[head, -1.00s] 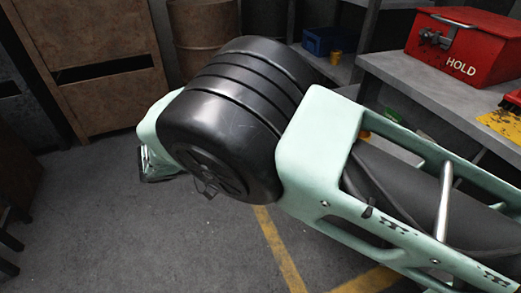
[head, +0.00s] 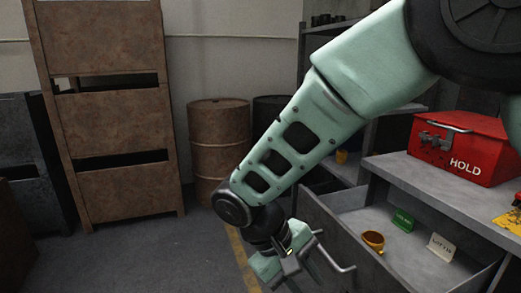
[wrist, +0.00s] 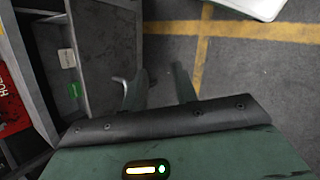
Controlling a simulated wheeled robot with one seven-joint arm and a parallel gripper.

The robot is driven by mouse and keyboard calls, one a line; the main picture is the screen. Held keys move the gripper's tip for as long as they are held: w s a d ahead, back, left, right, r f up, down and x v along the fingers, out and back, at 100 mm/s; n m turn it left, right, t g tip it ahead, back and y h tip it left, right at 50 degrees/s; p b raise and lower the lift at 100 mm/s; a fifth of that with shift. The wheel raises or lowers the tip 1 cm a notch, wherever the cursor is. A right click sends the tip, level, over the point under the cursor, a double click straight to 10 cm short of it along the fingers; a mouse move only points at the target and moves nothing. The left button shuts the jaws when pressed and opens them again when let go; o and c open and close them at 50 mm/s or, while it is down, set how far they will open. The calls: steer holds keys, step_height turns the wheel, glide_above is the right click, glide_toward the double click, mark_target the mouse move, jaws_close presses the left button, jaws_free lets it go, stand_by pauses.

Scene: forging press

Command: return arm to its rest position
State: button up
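My mint-green arm reaches down through the middle of the head view. My gripper (head: 290,262) is low, just left of the open drawer's front. In the wrist view my gripper (wrist: 158,84) shows two dark green fingers spread apart, with only floor between them. The gripper is open and empty. The drawer's bar handle (head: 338,257) is close to the right of the gripper; it also shows by the left finger in the wrist view (wrist: 122,84). I cannot tell whether they touch.
A red HOLD box (head: 458,148) stands on the bench above. Floor at left is clear.

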steer(key=s+d+r+n+t+y, duration=0.1)
steer(key=s+d+r+y, duration=0.25)
steer(key=s, duration=0.35)
steer(key=s+d+r+y, duration=0.2)
steer(key=s+d+y, duration=0.15)
steer(key=s, duration=0.45)
step_height(320, 180, up, 14)
steer(key=p, duration=1.4)
steer(key=shift+w+a+f, duration=0.15)
steer(key=shift+a+f, duration=0.1)
steer(key=shift+a, duration=0.15)
